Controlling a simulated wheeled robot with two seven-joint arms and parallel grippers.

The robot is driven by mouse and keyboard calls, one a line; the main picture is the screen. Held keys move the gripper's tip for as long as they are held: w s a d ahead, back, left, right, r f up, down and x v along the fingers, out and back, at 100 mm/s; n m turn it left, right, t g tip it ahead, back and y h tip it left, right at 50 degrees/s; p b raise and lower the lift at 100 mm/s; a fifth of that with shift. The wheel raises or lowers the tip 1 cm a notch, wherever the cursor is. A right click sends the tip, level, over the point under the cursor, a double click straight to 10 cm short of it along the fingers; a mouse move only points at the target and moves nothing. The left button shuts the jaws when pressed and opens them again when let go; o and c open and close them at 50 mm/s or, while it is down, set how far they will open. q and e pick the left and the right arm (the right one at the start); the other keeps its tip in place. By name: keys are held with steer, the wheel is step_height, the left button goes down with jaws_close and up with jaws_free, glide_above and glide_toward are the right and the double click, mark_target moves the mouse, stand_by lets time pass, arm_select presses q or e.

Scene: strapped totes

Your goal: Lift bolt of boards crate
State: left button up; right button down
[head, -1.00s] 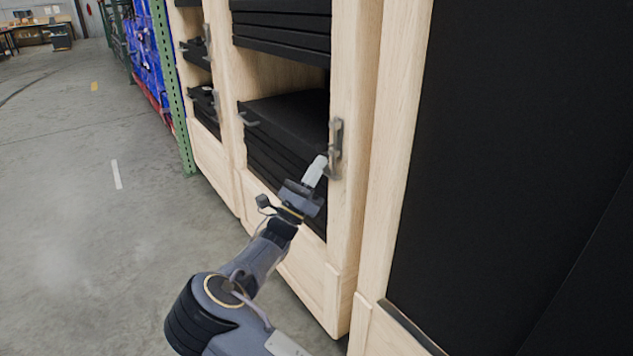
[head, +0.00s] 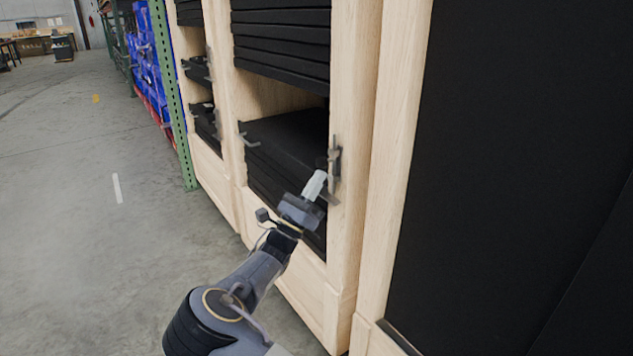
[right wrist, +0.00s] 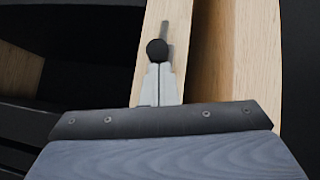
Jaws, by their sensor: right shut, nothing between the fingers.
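The boards crate is a pale wooden frame (head: 350,200) with stacked black boards (head: 285,140) inside. A grey metal bolt (head: 335,168) is fixed on its front post, and it also shows in the right wrist view (right wrist: 167,30). My right gripper (head: 318,178) is shut and empty, just left of and below the bolt. In the right wrist view the closed fingertips (right wrist: 159,72) are right at a round black knob (right wrist: 157,52) in front of the post. I cannot tell whether they touch it. My left gripper is not in view.
A large black panel (head: 500,170) in pale framing stands close on the right. More crate bays with black boards (head: 205,120) stand further left, then a green rack post (head: 172,90) and blue bins (head: 148,60). The concrete floor (head: 70,240) at left is clear.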

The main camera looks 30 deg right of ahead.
steer(key=shift+r, duration=0.25)
steer(key=d+f+v, duration=0.2)
steer(key=v, duration=1.1)
steer(key=shift+f, duration=0.15)
